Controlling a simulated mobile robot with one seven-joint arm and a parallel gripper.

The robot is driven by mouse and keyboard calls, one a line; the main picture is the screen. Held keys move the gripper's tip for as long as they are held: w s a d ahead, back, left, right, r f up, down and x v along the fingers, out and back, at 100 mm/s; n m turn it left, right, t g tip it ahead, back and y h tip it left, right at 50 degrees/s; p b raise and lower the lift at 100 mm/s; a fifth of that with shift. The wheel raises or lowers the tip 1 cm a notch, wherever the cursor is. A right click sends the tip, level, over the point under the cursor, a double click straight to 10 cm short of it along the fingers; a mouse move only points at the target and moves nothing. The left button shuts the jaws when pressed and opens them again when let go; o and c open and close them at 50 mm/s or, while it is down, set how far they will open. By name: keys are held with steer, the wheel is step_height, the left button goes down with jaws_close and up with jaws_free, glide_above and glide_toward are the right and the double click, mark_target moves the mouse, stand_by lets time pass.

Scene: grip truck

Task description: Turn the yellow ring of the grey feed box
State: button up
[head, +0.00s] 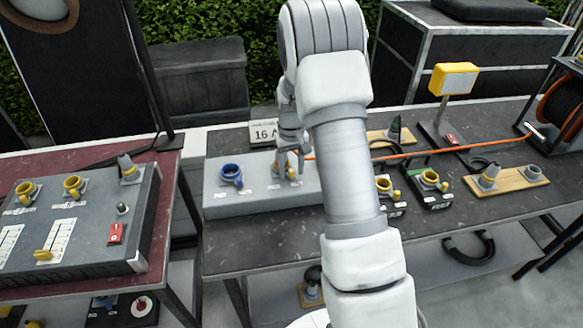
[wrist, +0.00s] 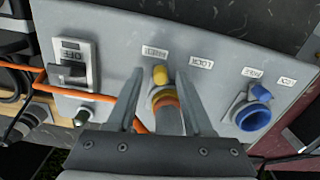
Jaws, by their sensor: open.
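The grey feed box (head: 222,204) stands on the dark table, partly hidden by my arm. In the wrist view, its yellow ring (wrist: 159,76) has a tab pointing at the FREE label, with the LOCK label to the right. An orange and grey plug (wrist: 167,106) sits at the ring, partly hidden between my fingers. My gripper (wrist: 160,77) is open, with one finger on each side of the ring's tab; contact cannot be told. In the head view, my gripper (head: 291,152) is over the ring's place on the box.
A blue ring (wrist: 254,112) is on the same box, right of my gripper in the wrist view. A switch reading OFF (wrist: 74,70) is to the left. An orange cable (head: 400,156) runs right across the table. A red-topped table with another grey panel (head: 85,240) stands left.

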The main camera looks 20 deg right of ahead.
jaws_close()
steer(key=shift+a, duration=0.1)
stand_by(0.4)
steer(key=a+m, duration=0.1)
steer(key=m, duration=0.3)
steer(key=shift+a+b, duration=0.4)
steer(key=m, duration=0.2)
steer(key=a+m, duration=0.1)
steer(key=shift+w+a+m, duration=0.15)
steer(key=shift+a+m, duration=0.05)
steer(key=shift+m, duration=0.2)
steer(key=shift+w+a+m, duration=0.25)
steer(key=shift+a+m, duration=0.1)
steer(key=shift+m, duration=0.75)
